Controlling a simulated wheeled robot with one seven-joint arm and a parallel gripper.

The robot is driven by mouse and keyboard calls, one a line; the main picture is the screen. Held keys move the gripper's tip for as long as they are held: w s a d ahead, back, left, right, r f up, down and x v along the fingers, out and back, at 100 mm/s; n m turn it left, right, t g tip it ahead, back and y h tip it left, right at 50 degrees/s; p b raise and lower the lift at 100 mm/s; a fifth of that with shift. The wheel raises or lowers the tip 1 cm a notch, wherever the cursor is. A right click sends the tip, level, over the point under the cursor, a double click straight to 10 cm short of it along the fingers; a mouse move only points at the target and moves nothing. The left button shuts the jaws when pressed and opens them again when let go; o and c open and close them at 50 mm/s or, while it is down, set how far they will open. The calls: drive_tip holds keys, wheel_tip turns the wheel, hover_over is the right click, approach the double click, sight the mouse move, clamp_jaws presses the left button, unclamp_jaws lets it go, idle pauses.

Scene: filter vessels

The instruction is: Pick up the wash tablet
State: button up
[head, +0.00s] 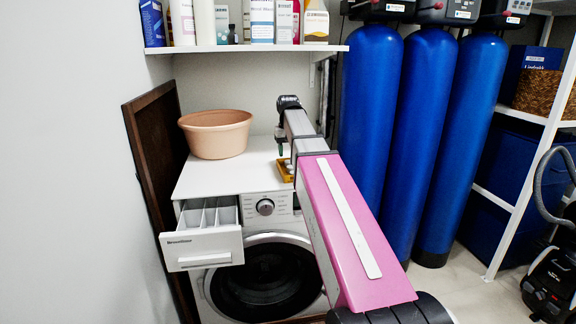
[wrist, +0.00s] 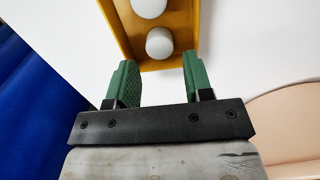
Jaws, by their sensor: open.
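Two white, rounded wash tablets lie in a yellow tray (wrist: 185,24) in the wrist view. The nearer tablet (wrist: 159,43) sits close to the tray's near end, and the other tablet (wrist: 149,7) is cut by the top edge. My gripper (wrist: 159,66) is open and empty, its green fingers apart on either side of the tray's near end. The nearer tablet shows just ahead of the gap between them. In the head view my gripper (head: 280,148) points down over the washing machine top, and the yellow tray (head: 286,177) is partly hidden behind my arm.
The washing machine (head: 205,175) has its detergent drawer (head: 203,248) pulled out. A peach basin (head: 216,134) stands on its top at the back left. A shelf (head: 250,48) with bottles and boxes hangs above. Blue filter vessels (head: 415,140) stand close on the right.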

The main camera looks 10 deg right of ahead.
sight(288, 160)
wheel_tip(288, 160, down, 4)
drive_tip(key=shift+f, duration=0.2)
drive_tip(key=c, duration=0.7)
drive_tip(key=shift+w+r, duration=0.1)
drive_tip(key=shift+r, duration=0.05)
